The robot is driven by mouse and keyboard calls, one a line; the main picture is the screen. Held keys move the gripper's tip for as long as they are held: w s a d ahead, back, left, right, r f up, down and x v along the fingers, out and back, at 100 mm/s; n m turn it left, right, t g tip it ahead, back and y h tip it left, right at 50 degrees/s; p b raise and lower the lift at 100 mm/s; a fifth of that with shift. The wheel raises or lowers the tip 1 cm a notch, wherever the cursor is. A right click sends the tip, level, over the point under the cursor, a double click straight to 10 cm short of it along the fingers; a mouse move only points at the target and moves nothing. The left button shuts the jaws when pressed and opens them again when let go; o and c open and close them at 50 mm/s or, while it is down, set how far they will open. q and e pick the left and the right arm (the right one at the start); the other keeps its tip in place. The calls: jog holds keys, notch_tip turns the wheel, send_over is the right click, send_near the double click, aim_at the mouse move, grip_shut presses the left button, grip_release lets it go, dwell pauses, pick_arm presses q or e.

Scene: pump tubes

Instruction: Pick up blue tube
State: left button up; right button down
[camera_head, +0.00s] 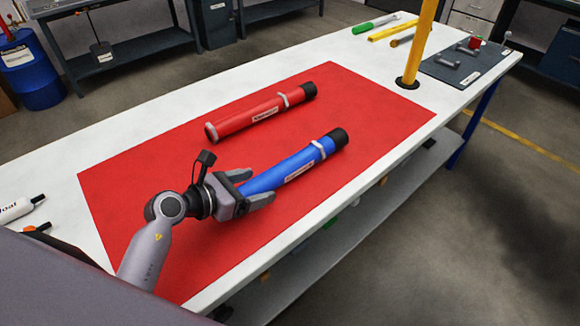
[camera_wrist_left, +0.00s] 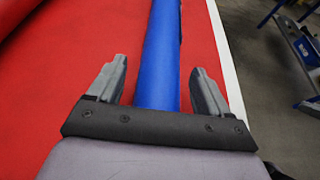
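The blue tube (camera_head: 294,166) lies on the red mat (camera_head: 375,117), with a black cap at its far right end and a pale band near that cap. My left gripper (camera_head: 258,187) is at the tube's near left end, with its fingers open on either side of it. In the left wrist view the blue tube (camera_wrist_left: 161,60) runs between the two fingers of the left gripper (camera_wrist_left: 158,88), with a gap on both sides. The tube's near end is hidden by the gripper. My right gripper is not in view.
A red tube (camera_head: 255,112) lies on the mat behind the blue one. A yellow post (camera_head: 420,45) stands on the white table (camera_head: 350,50) at the right. A grey tray (camera_head: 462,66) with metal parts and several coloured tools are farther back. The mat's right part is clear.

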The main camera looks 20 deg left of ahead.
pick_arm(q)
jog(key=c, duration=1)
jog(key=shift+c, duration=1.2)
jog(key=shift+r, duration=0.15)
